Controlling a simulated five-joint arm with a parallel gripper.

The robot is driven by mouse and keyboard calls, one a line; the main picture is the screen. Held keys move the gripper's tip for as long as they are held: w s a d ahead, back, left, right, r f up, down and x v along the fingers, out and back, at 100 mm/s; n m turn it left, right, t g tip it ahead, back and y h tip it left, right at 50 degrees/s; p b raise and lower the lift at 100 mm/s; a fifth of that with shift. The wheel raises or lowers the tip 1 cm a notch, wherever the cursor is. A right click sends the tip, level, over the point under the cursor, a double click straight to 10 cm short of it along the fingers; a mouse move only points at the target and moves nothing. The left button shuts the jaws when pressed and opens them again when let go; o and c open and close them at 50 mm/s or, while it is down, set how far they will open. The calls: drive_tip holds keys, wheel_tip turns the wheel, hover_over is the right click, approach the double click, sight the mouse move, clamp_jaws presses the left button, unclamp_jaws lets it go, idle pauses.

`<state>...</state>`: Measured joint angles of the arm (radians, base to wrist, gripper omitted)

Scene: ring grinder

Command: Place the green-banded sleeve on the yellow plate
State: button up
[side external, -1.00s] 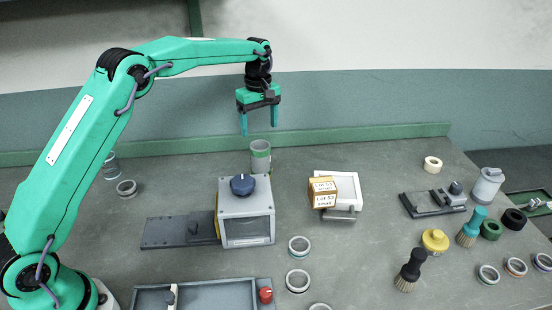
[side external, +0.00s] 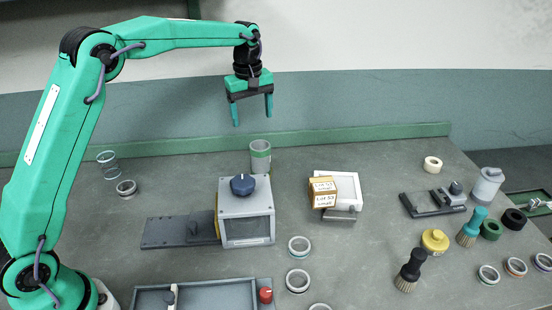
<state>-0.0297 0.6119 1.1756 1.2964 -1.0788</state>
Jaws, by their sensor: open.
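A tall grey sleeve with a green band (side external: 260,152) stands upright behind the grey grinder housing (side external: 245,222); the housing hides its base. My gripper (side external: 252,122) is open and empty, fingers pointing down, in the air above the sleeve and a little to its left in the picture. It does not touch the sleeve. A thin yellow edge (side external: 217,224) shows at the left side of the housing. I cannot tell whether it belongs to the yellow plate; no other yellow plate shows clearly.
A dark blue knob (side external: 243,184) tops the housing. Several rings, brushes and a yellow round part (side external: 435,240) lie to the right. A clear glass-like ring (side external: 108,165) stands at left. A shallow tray (side external: 210,298) is in front.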

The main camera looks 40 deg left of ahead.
drive_tip(key=s+d+r+m+t, duration=0.1)
drive_tip(key=s+r+m, duration=0.3)
drive_tip(key=s, duration=0.5)
drive_tip(key=s+r+m+t, duration=0.25)
drive_tip(key=s+r, duration=0.35)
drive_tip(key=s, duration=0.3)
drive_tip(key=s+f+m, duration=0.2)
drive_tip(key=s+m, duration=0.1)
drive_tip(key=s, duration=0.5)
drive_tip(key=s+f+m+t, duration=0.1)
drive_tip(key=s+f+m, duration=0.2)
drive_tip(key=s, duration=0.5)
drive_tip(key=shift+s+d+f, duration=0.25)
drive_tip(key=shift+d+f, duration=0.1)
